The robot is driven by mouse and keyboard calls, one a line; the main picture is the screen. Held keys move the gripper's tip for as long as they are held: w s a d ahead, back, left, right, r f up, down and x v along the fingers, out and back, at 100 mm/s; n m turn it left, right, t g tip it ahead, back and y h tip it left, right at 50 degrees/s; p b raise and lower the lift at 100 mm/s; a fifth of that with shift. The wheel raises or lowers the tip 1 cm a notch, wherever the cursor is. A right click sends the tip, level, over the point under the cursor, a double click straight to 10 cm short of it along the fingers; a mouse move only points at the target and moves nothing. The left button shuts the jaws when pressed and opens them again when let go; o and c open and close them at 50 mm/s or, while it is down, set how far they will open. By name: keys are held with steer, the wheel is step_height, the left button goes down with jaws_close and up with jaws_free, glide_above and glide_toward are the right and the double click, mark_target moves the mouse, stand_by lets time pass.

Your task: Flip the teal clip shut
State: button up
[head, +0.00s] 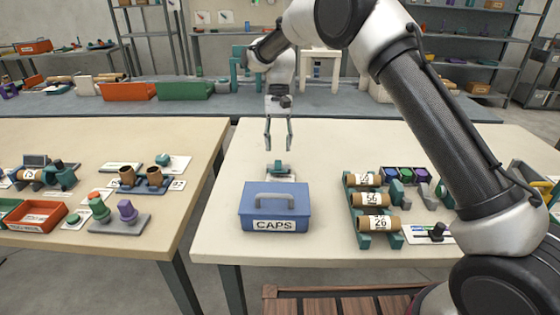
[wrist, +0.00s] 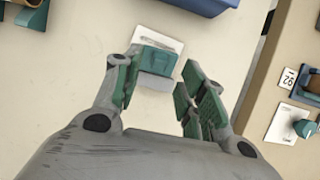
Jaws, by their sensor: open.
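The teal clip (head: 279,169) sits on a small white plate behind the blue caps box in the head view. In the wrist view the teal clip (wrist: 157,60) shows as a teal block with a grey part on its near side, on the white plate (wrist: 142,40). Whether its flap is up or down I cannot tell. My gripper (head: 278,148) points down above the table, near the clip and a little behind it. Its fingers are apart and empty. In the wrist view my gripper (wrist: 158,98) has a finger on each side, with the clip just beyond the fingertips.
The blue caps box (head: 275,207) with a grey handle stands right in front of the clip. A teal rack (head: 362,224) of labelled cardboard tubes is to the right. The table left of the clip is clear up to its edge; another table (head: 150,215) with parts lies beyond a gap.

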mark_target(278, 166)
steer(key=x, duration=0.5)
steer(key=shift+s+f, duration=0.1)
steer(key=shift+f, duration=0.3)
jaws_close()
